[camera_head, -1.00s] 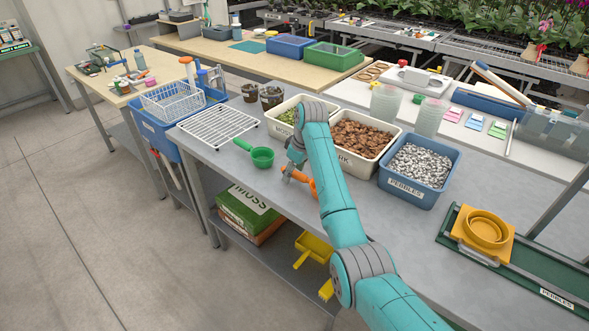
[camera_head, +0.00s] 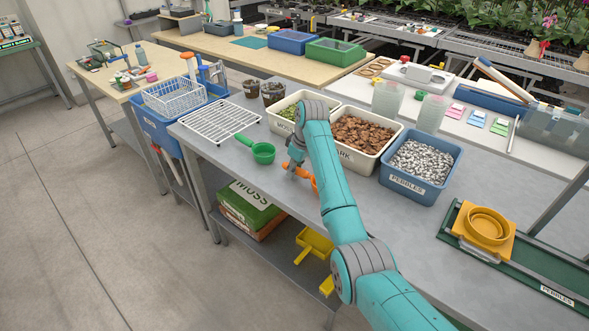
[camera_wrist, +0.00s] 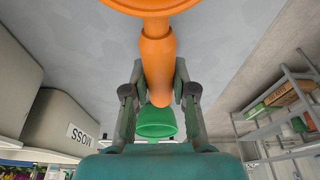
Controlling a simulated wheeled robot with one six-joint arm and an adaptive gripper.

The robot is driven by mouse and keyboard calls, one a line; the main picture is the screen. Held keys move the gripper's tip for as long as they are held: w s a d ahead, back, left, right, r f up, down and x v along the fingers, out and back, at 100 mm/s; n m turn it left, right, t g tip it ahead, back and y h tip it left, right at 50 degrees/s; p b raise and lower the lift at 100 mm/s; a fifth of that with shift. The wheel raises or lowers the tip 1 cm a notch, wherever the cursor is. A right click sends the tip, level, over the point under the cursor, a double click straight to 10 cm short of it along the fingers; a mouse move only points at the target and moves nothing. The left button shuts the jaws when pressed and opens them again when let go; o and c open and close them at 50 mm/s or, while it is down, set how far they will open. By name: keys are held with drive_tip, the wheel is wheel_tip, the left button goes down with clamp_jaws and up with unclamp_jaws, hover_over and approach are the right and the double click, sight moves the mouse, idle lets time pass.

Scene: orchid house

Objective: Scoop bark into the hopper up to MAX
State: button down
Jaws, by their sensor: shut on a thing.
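My gripper (camera_wrist: 158,100) is shut on the handle of an orange scoop (camera_wrist: 157,60). In the head view the scoop (camera_head: 297,170) shows low over the grey bench, in front of the bins, with its bowl partly hidden by my arm. The bark (camera_head: 366,133) fills a cream bin (camera_head: 361,165) just right of my arm; the bin's label is partly covered. A yellow round-mouthed piece (camera_head: 486,226) sits on a green base at the right; I cannot tell whether it is the hopper, and no MAX mark is readable.
A blue pebbles bin (camera_head: 408,186) stands right of the bark. A moss bin (camera_head: 285,125) stands to its left, behind my arm. A green scoop (camera_head: 263,153) and white wire rack (camera_head: 220,122) lie at the left. The bench front right of my arm is clear.

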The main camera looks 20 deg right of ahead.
drive_tip(key=shift+r, duration=0.15)
drive_tip(key=shift+r, duration=2.35)
drive_tip(key=shift+s, duration=0.1)
